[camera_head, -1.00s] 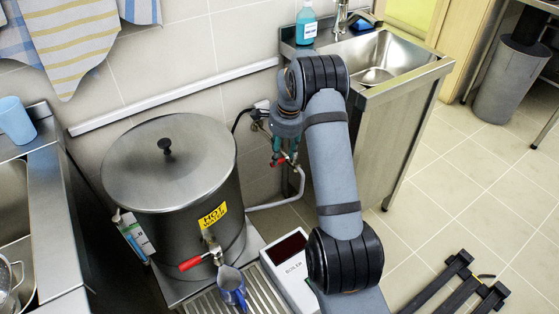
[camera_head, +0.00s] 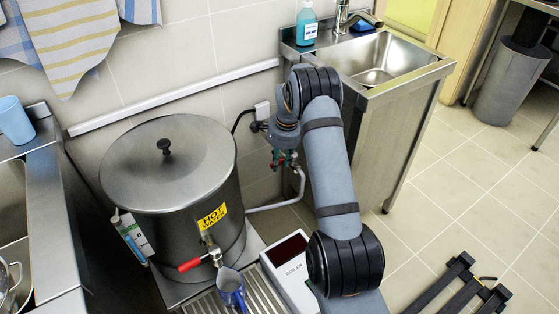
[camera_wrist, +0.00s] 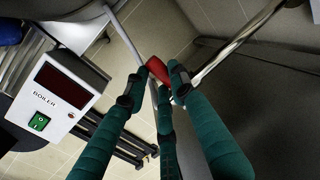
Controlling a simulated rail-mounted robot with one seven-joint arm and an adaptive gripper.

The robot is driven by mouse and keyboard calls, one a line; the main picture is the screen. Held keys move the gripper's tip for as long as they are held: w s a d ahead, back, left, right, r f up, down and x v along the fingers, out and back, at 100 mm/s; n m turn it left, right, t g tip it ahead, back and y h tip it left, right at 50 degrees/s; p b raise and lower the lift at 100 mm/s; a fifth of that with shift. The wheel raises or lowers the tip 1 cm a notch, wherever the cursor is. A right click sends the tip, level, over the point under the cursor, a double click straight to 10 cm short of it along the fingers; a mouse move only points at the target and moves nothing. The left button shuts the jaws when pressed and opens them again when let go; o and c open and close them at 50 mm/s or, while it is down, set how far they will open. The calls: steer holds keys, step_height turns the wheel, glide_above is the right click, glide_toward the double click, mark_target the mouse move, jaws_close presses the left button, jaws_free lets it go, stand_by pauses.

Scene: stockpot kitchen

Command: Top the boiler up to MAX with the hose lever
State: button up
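The boiler (camera_head: 172,215) is a large lidded steel pot with a yellow HOT WATER label and a red-handled tap (camera_head: 195,263). A narrow gauge-like strip (camera_head: 133,238) stands at its left side; its level and marks are unreadable. A red lever (camera_wrist: 157,69) sits on the pipework by the wall, right of the boiler. My gripper (camera_head: 283,161) is at this lever, pointing down. In the wrist view its green fingers (camera_wrist: 156,84) are spread, with the red lever between or just beyond the tips. The right fingertip looks close to it; contact is unclear.
The white BOILER box (camera_head: 291,270) has a dark display and a green switch (camera_wrist: 39,122). A pale pipe (camera_head: 280,203) runs along the wall. A steel sink unit (camera_head: 385,130) stands right of my arm.

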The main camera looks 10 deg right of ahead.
jaws_close()
